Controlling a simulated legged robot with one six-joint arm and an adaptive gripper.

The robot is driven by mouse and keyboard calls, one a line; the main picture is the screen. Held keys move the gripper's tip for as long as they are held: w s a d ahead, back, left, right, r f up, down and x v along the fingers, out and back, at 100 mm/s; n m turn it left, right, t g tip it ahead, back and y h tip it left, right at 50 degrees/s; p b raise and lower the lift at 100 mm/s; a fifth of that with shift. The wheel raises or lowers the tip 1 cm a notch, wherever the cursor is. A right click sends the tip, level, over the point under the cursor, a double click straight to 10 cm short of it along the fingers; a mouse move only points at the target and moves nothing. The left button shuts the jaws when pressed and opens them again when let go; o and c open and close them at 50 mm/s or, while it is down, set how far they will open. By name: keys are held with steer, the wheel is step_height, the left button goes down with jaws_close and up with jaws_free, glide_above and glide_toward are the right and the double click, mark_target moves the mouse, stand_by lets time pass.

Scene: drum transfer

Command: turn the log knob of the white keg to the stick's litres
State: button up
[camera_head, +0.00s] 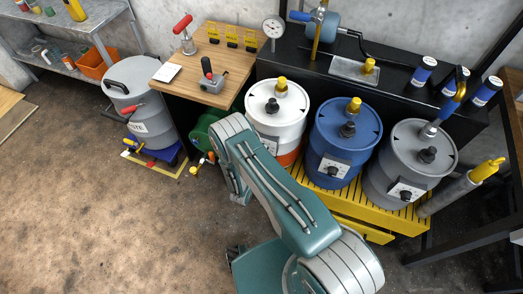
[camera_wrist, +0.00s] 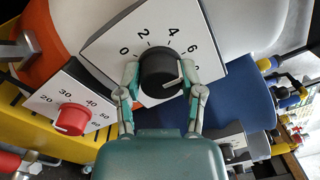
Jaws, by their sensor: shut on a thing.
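The white keg (camera_head: 277,115) with an orange-red lower band stands at the left of three kegs. Its white dial plate fills the top of the wrist view, with numbers from 0 up around a black log knob (camera_wrist: 160,68). My gripper (camera_wrist: 160,78) is shut on this knob, one finger on each side. A white pointer mark shows on the knob's lower right; the exact reading is unclear. In the head view my arm hides the gripper and most of this dial. I cannot surely pick out the stick or a litre reading on it.
A blue keg (camera_head: 345,140) and a grey keg (camera_head: 408,165) stand to the right on a yellow pallet (camera_head: 372,208). A red knob (camera_wrist: 72,119) on a 20-to-60 dial sits low left in the wrist view. Open floor (camera_head: 90,220) lies left.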

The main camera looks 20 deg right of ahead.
steer(key=shift+w+a+n, duration=0.15)
steer(key=shift+a+n, duration=0.05)
steer(key=shift+n, duration=0.2)
steer(key=o, duration=1.2)
steer(key=shift+f, duration=0.1)
steer(key=shift+c, duration=0.2)
steer(key=v, duration=1.2)
steer(key=shift+f, duration=0.15)
